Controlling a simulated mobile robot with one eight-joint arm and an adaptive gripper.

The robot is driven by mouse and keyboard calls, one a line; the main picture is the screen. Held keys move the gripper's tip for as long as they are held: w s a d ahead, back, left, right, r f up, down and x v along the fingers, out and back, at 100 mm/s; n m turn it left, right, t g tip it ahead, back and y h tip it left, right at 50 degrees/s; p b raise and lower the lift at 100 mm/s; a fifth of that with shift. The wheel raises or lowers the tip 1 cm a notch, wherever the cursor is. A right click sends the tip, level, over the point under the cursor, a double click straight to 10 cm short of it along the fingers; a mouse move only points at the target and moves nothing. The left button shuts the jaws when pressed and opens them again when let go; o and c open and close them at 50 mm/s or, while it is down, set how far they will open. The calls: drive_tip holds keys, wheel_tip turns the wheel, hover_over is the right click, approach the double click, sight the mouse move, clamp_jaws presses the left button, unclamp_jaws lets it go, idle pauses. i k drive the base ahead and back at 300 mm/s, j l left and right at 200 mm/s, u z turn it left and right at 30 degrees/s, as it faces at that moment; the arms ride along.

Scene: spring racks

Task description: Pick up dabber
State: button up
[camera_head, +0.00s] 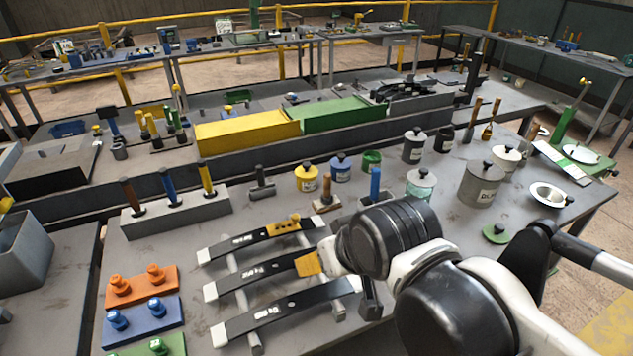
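I cannot tell for sure which thing is the dabber. A blue-handled tool (375,184) stands upright just behind my wrist, its lower end partly hidden by my arm. A wooden-handled tool (327,189) with a block-like base stands to its left. A grey block (178,215) at the left holds upright tools with a brown handle (127,194), a blue handle (168,186) and a yellow handle (206,178). My arm reaches in from the lower right over the bench. A dark piece (371,300) shows under my wrist and may be part of my gripper; its fingers are not clearly visible.
Three dark labelled bars (262,242) lie on the bench left of my wrist. Orange (141,286) and blue (143,322) peg blocks sit at front left. Lidded pots, including a yellow one (306,179) and a large grey one (480,185), stand behind and right of my arm.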

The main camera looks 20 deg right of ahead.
sight(326, 199)
drive_tip(key=i+l, duration=0.1)
drive_tip(key=l, duration=0.55)
drive_tip(key=i+l, duration=0.1)
drive_tip(key=l, duration=0.5)
drive_tip(key=i+l, duration=0.1)
drive_tip(key=l, duration=0.55)
drive_tip(key=i+u, duration=0.05)
